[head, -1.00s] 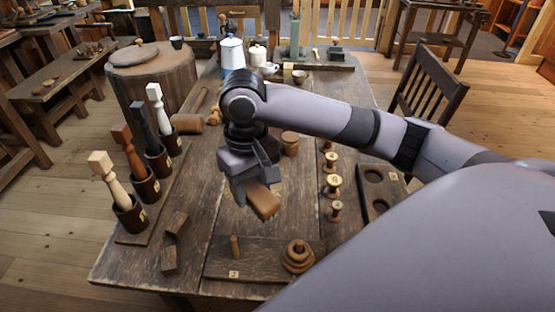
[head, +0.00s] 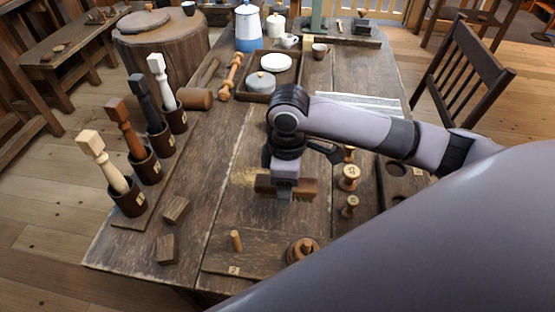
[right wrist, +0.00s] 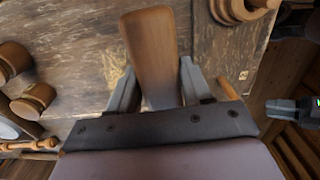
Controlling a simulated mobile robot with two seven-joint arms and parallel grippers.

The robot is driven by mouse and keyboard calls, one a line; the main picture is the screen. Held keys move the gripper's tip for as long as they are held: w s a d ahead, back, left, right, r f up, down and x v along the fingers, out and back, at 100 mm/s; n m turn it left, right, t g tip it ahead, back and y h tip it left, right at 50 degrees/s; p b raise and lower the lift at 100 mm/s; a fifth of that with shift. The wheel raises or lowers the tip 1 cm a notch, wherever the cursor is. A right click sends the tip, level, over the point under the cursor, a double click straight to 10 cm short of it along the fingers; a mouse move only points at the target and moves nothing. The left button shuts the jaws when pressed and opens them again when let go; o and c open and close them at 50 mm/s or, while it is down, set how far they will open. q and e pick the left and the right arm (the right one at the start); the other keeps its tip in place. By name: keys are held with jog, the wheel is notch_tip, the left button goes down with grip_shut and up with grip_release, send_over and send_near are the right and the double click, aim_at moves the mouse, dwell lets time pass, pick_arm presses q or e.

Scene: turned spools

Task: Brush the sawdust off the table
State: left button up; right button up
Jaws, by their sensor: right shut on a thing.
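My right gripper (head: 285,192) is shut on a brown wooden brush (head: 266,185), low over the middle of the table (head: 225,215). The brush lies crosswise in the jaws. I cannot tell whether its bristles touch the wood. A pale patch of sawdust (head: 244,175) lies just left of and behind the brush; the brush and gripper may hide more. In the right wrist view, the brush's wooden back (right wrist: 151,45) sticks out between the two fingers of the gripper (right wrist: 155,85).
Several tools stand in cups (head: 128,203) along the left edge. Two dark blocks (head: 176,209), a board with a peg (head: 236,240) and stacked rings (head: 302,250) are in front. Spools (head: 349,178) stand at right. A mallet (head: 196,98) and tray (head: 253,95) lie behind.

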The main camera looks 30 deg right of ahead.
jog(key=n, duration=0.2)
jog(key=w+n, duration=0.1)
jog(key=n, duration=0.4)
jog(key=shift+w+p, duration=0.4)
jog(key=w+n, duration=0.1)
jog(key=n, duration=0.5)
jog(key=w+d+n+p, duration=0.1)
jog(key=n, duration=0.5)
jog(key=w+n, duration=0.2)
jog(key=n, duration=0.4)
jog(key=shift+w+d+f+n+p, duration=0.1)
jog(key=shift+d+f+n+p, duration=0.05)
jog(key=shift+f+n+p, duration=0.2)
notch_tip(320, 180, down, 6)
jog(key=b, duration=0.7)
jog(key=shift+r, duration=0.15)
jog(key=shift+f+b, duration=0.3)
jog(key=shift+f, duration=0.65)
jog(key=shift+w+d, duration=0.1)
